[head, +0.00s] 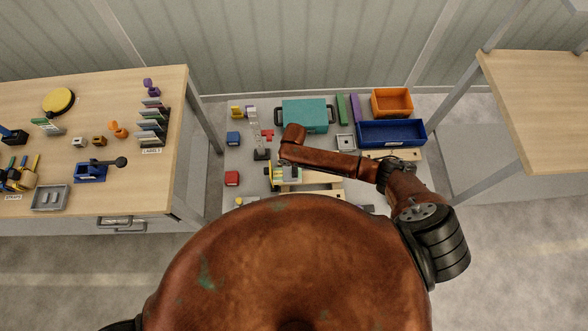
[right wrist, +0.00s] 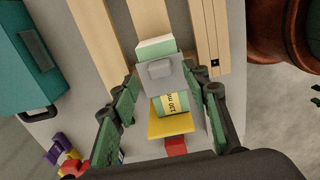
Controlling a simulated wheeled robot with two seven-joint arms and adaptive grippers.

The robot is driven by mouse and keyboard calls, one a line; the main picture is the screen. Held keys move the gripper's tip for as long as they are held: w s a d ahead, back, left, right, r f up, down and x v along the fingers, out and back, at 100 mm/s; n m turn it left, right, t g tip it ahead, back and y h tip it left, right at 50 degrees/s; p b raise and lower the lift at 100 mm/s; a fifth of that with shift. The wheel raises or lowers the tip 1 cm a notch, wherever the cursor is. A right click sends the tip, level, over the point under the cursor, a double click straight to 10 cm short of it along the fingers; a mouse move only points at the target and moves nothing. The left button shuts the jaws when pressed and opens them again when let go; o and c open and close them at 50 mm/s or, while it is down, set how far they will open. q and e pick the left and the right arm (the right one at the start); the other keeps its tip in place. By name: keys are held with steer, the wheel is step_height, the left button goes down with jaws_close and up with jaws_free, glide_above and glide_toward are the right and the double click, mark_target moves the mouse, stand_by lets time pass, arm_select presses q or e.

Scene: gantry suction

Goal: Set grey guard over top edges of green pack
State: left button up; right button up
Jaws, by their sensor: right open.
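A pale green block (right wrist: 155,46), which looks like the green pack, lies at the wooden slats in the right wrist view. A grey piece (right wrist: 159,71), which looks like the guard, is in front of it, between my fingers. I cannot tell whether the guard touches the pack. My right gripper (right wrist: 168,88) is open, with a green-padded finger on each side of the grey piece. In the head view my right arm reaches over the low work area, and the grey piece (head: 291,171) shows small beside the gripper. My left gripper is out of view.
A yellow part (right wrist: 170,122) with a printed label (right wrist: 171,103) and a red piece (right wrist: 175,146) sit close between the fingers. A teal case (head: 304,115), blue bin (head: 391,132) and orange bin (head: 392,102) stand behind. A cluttered table (head: 110,185) is at left.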

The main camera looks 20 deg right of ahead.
step_height(320, 180, up, 8)
steer(key=shift+r, duration=0.2)
stand_by(0.6)
